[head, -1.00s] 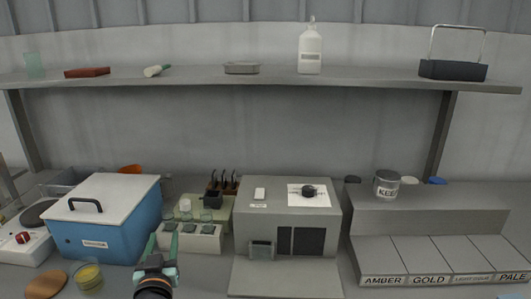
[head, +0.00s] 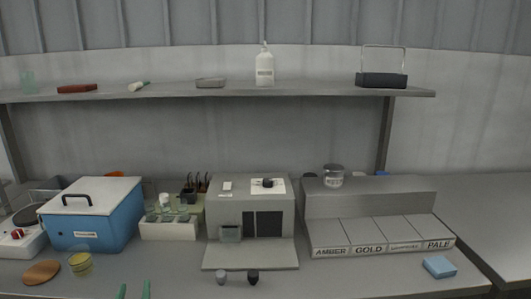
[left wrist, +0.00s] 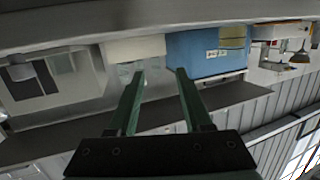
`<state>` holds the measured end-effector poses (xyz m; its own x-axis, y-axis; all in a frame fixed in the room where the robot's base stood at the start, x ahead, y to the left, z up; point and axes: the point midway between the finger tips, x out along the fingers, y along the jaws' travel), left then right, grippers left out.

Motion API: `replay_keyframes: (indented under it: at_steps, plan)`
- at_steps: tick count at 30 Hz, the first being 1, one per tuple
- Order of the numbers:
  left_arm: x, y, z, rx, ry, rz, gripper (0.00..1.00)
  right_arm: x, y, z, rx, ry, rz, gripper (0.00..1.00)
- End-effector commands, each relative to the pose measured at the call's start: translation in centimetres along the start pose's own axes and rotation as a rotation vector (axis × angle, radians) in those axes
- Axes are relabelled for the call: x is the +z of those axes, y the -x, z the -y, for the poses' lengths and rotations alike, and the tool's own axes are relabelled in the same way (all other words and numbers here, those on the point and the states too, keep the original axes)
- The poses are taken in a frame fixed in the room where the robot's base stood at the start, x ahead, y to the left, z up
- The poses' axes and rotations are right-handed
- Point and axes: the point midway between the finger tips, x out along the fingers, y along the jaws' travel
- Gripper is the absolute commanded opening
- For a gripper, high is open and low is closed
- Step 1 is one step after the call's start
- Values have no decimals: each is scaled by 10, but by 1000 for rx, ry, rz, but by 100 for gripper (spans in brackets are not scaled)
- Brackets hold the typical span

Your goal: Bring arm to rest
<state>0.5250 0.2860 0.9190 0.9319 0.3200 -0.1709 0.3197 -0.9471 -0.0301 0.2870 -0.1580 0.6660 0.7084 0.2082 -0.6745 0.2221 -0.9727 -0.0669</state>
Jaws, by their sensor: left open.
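My left gripper (head: 134,291) shows only as two green fingertips at the bottom edge of the head view. They are apart, with nothing between them, in front of the white block with glass jars (head: 168,229). In the left wrist view its two green fingers (left wrist: 159,75) stand wide apart and empty. That view is turned over, with the blue box (left wrist: 205,55) and the bench beyond the fingers, touching neither. The rest of my left arm is hidden below the head view. My right gripper is in neither view.
The bench (head: 330,285) has clear room along its front. Near that edge are a wooden disc (head: 41,272), a yellow jar (head: 80,265), two small cups (head: 253,277) and a blue sponge (head: 439,266). A grey machine (head: 250,215) stands mid-bench. A shelf (head: 330,93) runs above.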

Motion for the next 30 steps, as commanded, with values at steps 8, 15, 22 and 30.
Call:
replay_keyframes:
  at_steps: [8, 15, 22, 30]
  plan:
    - [118, 96, 18, 49, -126, 496, 50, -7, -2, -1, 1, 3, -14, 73]
    - [173, 187, 18, 206, -244, 824, 50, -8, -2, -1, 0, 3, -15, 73]
    - [196, 264, 17, 382, -338, 1044, 50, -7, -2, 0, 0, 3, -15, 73]
    - [204, 246, -1, 422, -312, 944, 50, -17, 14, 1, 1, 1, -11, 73]
